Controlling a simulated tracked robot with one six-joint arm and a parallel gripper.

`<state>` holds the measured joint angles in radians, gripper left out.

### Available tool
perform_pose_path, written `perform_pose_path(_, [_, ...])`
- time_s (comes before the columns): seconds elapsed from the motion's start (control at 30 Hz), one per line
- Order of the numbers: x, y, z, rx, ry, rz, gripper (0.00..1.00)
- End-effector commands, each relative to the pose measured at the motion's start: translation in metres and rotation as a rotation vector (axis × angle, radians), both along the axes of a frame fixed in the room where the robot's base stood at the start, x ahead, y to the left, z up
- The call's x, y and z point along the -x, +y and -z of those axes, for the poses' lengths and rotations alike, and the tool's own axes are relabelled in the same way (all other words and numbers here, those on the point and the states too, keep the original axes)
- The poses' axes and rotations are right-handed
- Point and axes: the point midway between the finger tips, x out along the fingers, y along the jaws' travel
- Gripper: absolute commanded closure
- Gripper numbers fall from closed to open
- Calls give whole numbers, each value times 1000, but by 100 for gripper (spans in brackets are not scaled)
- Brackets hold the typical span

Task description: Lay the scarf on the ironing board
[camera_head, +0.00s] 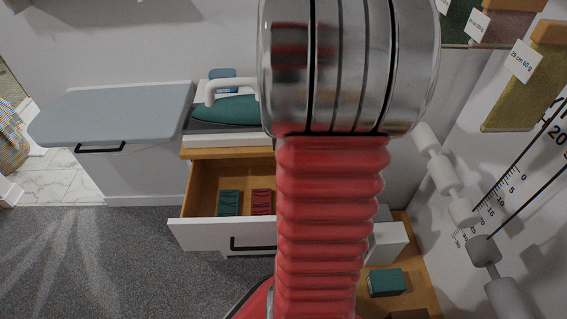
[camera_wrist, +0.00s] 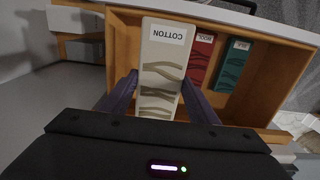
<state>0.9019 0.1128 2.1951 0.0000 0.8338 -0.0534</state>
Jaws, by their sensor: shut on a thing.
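My gripper (camera_wrist: 160,80) is shut on a cream box labelled COTTON (camera_wrist: 166,52), with dark wavy bands, over an open wooden drawer (camera_wrist: 122,30). My arm hides the gripper and this box in the head view. The pale blue-grey ironing board (camera_head: 115,112) is at the left in the head view, its top bare. Tagged cloths hang at the upper right: an olive-yellow one (camera_head: 522,92), a mauve one (camera_head: 505,27) and a green one (camera_head: 455,22). I cannot tell which is the scarf.
The open drawer (camera_head: 230,236) holds a red WOOL box (camera_wrist: 199,62) and a teal SILK box (camera_wrist: 232,66). A teal iron (camera_head: 236,108) with a white handle stands above it. Another teal box (camera_head: 386,282) lies at the lower right. Grey carpet (camera_head: 90,255) is clear at left.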

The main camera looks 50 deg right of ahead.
Motion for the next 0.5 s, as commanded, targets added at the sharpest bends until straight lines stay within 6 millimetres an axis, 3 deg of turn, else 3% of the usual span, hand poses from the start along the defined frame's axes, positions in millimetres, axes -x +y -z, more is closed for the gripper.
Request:
perform_pose_path(0.27, [-9,6,-11,1,-1,-162,70])
perform_pose_path(0.5, [-25,22,-35,2,-1,-518,70])
